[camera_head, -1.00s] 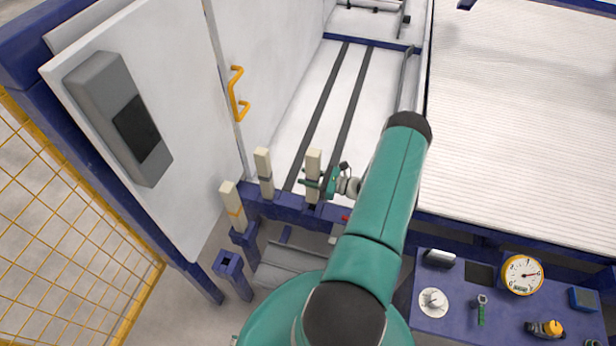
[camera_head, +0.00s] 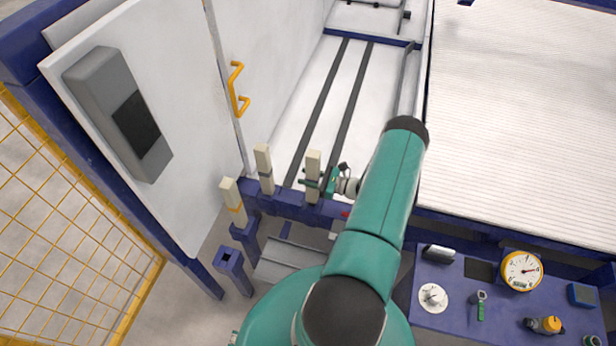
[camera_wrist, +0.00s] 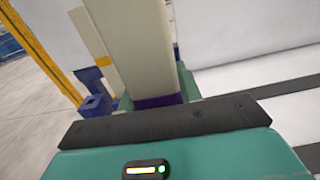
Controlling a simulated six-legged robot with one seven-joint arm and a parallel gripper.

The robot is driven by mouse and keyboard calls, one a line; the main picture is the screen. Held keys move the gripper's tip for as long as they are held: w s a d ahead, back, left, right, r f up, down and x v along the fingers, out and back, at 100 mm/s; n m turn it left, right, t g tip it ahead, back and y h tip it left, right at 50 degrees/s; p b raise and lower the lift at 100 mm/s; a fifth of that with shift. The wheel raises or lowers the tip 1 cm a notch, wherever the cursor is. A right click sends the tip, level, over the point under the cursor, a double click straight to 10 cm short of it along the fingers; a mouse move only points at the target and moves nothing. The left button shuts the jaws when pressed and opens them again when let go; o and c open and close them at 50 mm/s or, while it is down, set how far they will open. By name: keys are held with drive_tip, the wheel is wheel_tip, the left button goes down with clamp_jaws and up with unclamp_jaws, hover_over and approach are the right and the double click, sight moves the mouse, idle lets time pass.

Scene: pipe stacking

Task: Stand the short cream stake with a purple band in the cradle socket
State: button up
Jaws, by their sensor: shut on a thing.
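My gripper (camera_head: 318,183) is shut on a cream stake (camera_head: 313,162) that stands upright at the blue rail. In the wrist view the held stake (camera_wrist: 138,45) rises between my fingers, with a purple band (camera_wrist: 157,101) low down at the jaws. Its foot is hidden in the wrist view, and I cannot tell whether it is seated in a socket. An empty square blue socket (camera_head: 228,258) stands on a post at the front left. Which socket is the cradle's is not marked.
A cream stake with a grey-blue band (camera_head: 264,168) stands left of the held one. Another with an orange band (camera_head: 234,203) stands in a post further left. A white door (camera_head: 150,60) and yellow mesh (camera_head: 75,215) are at left, an instrument bench (camera_head: 455,300) at right.

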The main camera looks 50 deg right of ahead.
drive_tip(key=shift+f, duration=0.15)
drive_tip(key=shift+f, duration=1.05)
drive_tip(key=o, duration=1.3)
drive_tip(key=shift+s, duration=0.15)
